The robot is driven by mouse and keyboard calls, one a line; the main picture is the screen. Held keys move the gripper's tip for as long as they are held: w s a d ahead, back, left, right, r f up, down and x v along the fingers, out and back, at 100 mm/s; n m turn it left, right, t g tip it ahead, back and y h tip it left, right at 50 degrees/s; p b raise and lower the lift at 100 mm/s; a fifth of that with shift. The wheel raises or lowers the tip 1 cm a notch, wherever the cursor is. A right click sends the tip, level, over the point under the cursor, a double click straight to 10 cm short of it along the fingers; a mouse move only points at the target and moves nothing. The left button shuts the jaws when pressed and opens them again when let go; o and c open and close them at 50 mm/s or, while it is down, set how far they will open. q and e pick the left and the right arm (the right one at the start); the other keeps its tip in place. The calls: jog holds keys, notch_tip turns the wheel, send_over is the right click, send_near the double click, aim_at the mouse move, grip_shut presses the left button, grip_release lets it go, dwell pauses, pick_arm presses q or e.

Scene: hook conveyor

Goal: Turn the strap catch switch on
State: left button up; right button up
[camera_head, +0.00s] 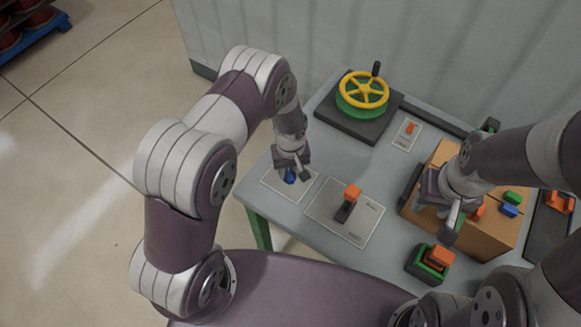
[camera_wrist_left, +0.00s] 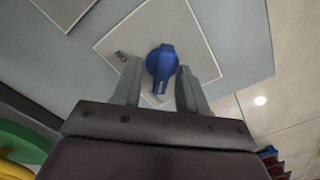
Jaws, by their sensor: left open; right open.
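A blue rotary knob (camera_head: 290,176) sits on a pale square plate (camera_head: 271,184) at the table's left front corner. In the left wrist view the knob (camera_wrist_left: 162,62) shows between and just beyond the two fingertips, on its plate (camera_wrist_left: 195,35). My left gripper (camera_head: 297,171) is open above the knob; contact cannot be told. An orange-tipped lever (camera_head: 351,194) stands on a larger pale plate (camera_head: 366,229) to its right. Plate labels are too small to read, so I cannot tell which control is named strap catch. My right gripper (camera_head: 450,218) is open over the brown box's left side.
A yellow handwheel (camera_head: 363,90) stands on a dark base at the back. A small orange switch (camera_head: 410,128) is right of it. The brown box (camera_head: 492,237) carries coloured blocks (camera_head: 512,197). A green-and-black box with an orange top (camera_head: 437,258) is at the front.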

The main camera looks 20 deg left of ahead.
pick_arm(q)
jog(key=shift+a, duration=0.1)
jog(key=shift+s+a, duration=0.1)
grip_shut()
jog(key=shift+m, duration=0.3)
jog(key=m+b, duration=0.1)
jog(key=m, duration=0.1)
jog(key=shift+m, duration=0.4)
jog(key=m+b, duration=0.1)
jog(key=m, duration=0.4)
jog(key=m+b, duration=0.1)
jog(key=m, duration=0.3)
jog(key=shift+m, duration=0.4)
jog(key=shift+r+m+b, duration=0.1)
jog(key=shift+m+b, duration=0.25)
jog(key=shift+m, duration=1.95)
